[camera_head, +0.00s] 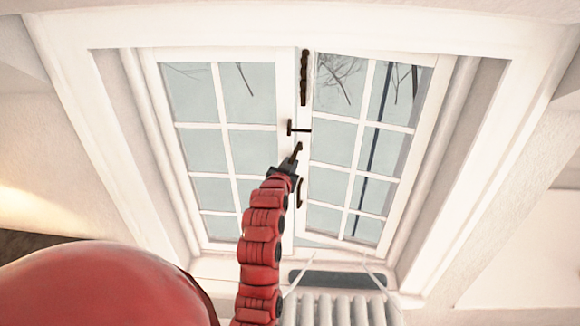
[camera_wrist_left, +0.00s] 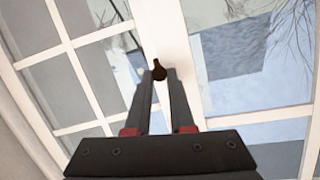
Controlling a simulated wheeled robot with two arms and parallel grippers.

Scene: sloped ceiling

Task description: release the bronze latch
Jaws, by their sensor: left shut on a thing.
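A white double window (camera_head: 296,215) with gridded panes fills the middle of the head view. Several dark bronze fittings sit along its centre: an upper piece (camera_head: 304,75), a T-shaped middle piece (camera_head: 299,128) and a lower curved piece (camera_head: 299,192). My left gripper (camera_head: 293,157) is raised at the centre, between the middle and lower pieces. In the left wrist view its fingers are closed around a small dark bronze latch end (camera_wrist_left: 158,70). The fingers hide part of the latch. I cannot tell how the held part joins the fittings. My right gripper is not in view.
A white radiator (camera_head: 335,310) stands below the window, beneath a sill with a dark strip (camera_head: 337,280). White frame sides and sloped walls enclose the window left and right. The space before the right sash is clear.

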